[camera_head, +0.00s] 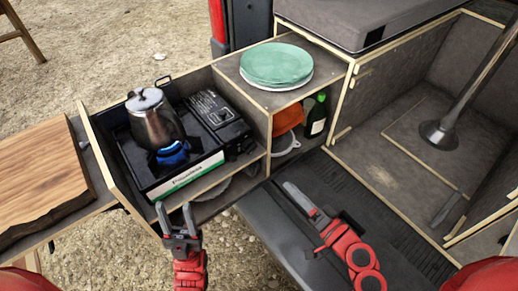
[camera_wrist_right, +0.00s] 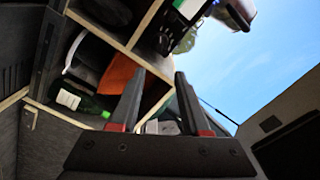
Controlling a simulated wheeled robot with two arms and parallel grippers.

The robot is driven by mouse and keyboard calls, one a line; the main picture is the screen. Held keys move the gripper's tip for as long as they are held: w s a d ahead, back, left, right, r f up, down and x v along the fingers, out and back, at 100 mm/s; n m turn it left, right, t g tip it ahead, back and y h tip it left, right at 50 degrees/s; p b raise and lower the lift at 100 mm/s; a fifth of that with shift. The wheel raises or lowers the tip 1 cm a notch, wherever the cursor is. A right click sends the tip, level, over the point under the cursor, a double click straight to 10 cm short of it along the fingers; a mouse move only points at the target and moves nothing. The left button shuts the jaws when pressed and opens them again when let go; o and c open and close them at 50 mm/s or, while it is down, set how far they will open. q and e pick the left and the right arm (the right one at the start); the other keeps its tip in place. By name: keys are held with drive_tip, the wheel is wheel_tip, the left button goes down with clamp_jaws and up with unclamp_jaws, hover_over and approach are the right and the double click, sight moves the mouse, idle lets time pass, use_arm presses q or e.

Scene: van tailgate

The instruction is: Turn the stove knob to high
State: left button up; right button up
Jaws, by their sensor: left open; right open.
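A black portable stove (camera_head: 205,112) stands in the left compartment of the wooden cabinet, with a steel kettle (camera_head: 157,122) over a lit blue flame (camera_head: 172,153). The stove knob is dark and I cannot make it out clearly near the stove's right front. My left gripper (camera_head: 174,211) is open and empty, in front of the stove's front edge and apart from it. My right gripper (camera_head: 292,190) is over the dark tailgate, right of the stove; in the right wrist view (camera_wrist_right: 158,80) its fingers are apart with nothing between them.
Green plates (camera_head: 276,63) sit on the shelf right of the stove. A green bottle (camera_head: 316,116) and an orange item (camera_head: 288,115) stand below. A wooden board (camera_head: 40,183) lies at left. The dark tailgate (camera_head: 265,222) has free room.

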sight(254, 149)
drive_tip(key=p+x, duration=0.4)
drive_tip(key=x, duration=1.1)
drive_tip(key=shift+w+a, duration=0.1)
drive_tip(key=shift+a, duration=0.05)
drive_tip(key=shift+w+a+f, duration=0.1)
drive_tip(key=shift+w+a, duration=0.2)
drive_tip(key=shift+w, duration=0.1)
clamp_jaws()
